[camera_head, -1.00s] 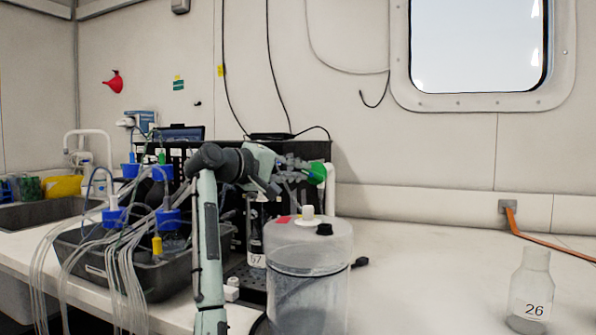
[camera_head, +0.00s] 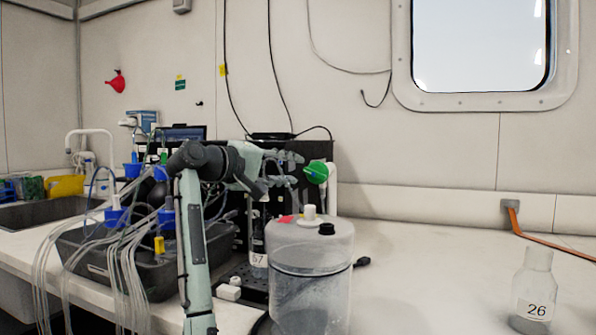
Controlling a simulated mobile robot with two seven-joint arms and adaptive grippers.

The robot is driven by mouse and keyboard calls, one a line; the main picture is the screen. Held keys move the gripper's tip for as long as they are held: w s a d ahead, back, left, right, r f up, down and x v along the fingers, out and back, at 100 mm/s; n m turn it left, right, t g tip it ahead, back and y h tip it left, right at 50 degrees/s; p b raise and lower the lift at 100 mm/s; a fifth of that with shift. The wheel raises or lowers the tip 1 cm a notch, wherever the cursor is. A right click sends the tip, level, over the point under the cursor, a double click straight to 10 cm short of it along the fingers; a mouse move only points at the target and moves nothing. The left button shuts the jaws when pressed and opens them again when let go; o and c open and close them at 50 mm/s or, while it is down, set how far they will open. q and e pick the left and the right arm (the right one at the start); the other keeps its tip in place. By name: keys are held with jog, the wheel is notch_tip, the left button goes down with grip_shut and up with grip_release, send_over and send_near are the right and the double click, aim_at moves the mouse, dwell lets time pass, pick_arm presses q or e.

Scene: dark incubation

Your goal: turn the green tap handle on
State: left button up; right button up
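The green tap handle (camera_head: 316,172) is on a white upright pipe (camera_head: 332,200) behind the clear round vessel, near the right end of the black rack. My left gripper (camera_head: 296,170) is just left of the handle, at about its height. Its grey fingers look spread, with nothing seen between them. A small gap seems to lie between the fingertips and the handle, though the depth is hard to judge. My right gripper is not in view.
The clear vessel (camera_head: 311,250) with a white cap stands in front of the tap. A grey tray (camera_head: 160,270) with tubes and blue-capped bottles is at left. A bottle marked 26 (camera_head: 535,290) stands at right. The bench between is mostly clear.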

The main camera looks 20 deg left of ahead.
pick_arm(q)
jog(key=v, duration=0.8)
jog(key=shift+s, duration=0.2)
